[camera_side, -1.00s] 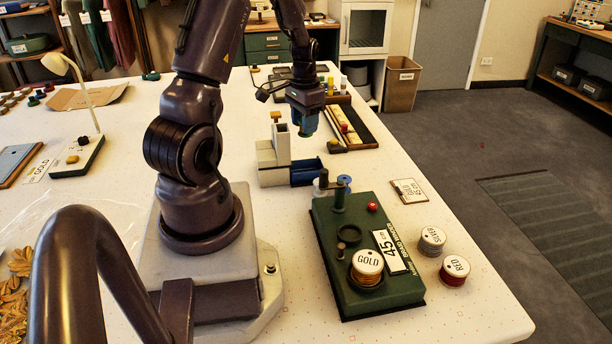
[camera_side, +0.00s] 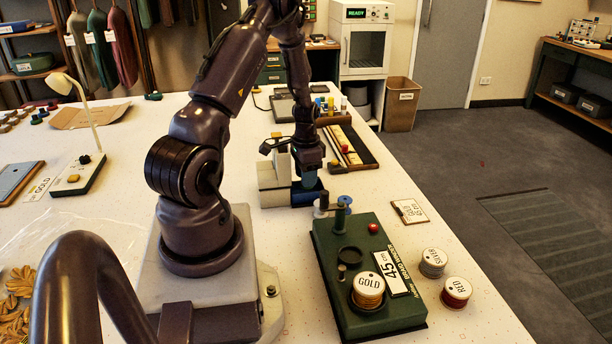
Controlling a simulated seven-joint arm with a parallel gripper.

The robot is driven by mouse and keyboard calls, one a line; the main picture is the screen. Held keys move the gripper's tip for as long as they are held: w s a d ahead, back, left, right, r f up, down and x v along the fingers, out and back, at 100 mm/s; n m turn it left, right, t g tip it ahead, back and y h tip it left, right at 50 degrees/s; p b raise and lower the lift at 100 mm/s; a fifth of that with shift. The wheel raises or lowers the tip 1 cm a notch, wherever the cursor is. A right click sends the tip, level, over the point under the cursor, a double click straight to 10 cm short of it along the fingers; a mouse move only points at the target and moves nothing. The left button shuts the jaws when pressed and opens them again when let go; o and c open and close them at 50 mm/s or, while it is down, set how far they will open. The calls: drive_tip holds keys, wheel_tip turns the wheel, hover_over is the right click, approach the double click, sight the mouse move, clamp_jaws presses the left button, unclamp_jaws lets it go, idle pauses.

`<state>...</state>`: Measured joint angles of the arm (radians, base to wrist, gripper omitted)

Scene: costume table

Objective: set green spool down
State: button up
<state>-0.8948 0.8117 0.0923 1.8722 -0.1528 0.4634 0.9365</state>
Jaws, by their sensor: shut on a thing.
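My gripper (camera_side: 309,182) points down at the blue bin (camera_side: 300,197), beside the cream block-shaped stand (camera_side: 270,188) in the middle of the table. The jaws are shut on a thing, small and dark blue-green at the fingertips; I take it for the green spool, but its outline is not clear. I cannot tell whether it touches the bin. The green winding machine (camera_side: 388,319) stands just nearer the camera, with its post and a blue wheel close to my gripper.
A gold spool (camera_side: 368,291) sits on the winding machine. A silver spool (camera_side: 433,263) and a red spool (camera_side: 456,292) stand to its right. A wooden tray (camera_side: 366,160) lies behind.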

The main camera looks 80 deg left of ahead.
drive_tip(key=shift+f, duration=0.35)
drive_tip(key=shift+f, duration=0.5)
drive_tip(key=o, duration=1)
drive_tip(key=shift+w, duration=0.1)
drive_tip(key=shift+c, duration=0.2)
wheel_tip(320, 180, up, 13)
drive_tip(key=w+d+r, duration=0.4)
drive_tip(key=d+r, duration=0.2)
drive_tip(key=d+r+m+t, duration=0.1)
drive_tip(key=d+r+t, duration=0.1)
drive_tip(key=d+r, duration=0.5)
drive_tip(key=d+r+t, duration=0.2)
drive_tip(key=d+r, duration=0.1)
drive_tip(key=d, duration=0.7)
drive_tip(key=s+d+r+t, duration=0.1)
drive_tip(key=s+d+r, duration=0.1)
drive_tip(key=s+d, duration=0.5)
drive_tip(key=shift+d+r+m+t, duration=0.3)
drive_tip(key=shift+d+r+m, duration=0.1)
drive_tip(key=shift+d, duration=0.85)
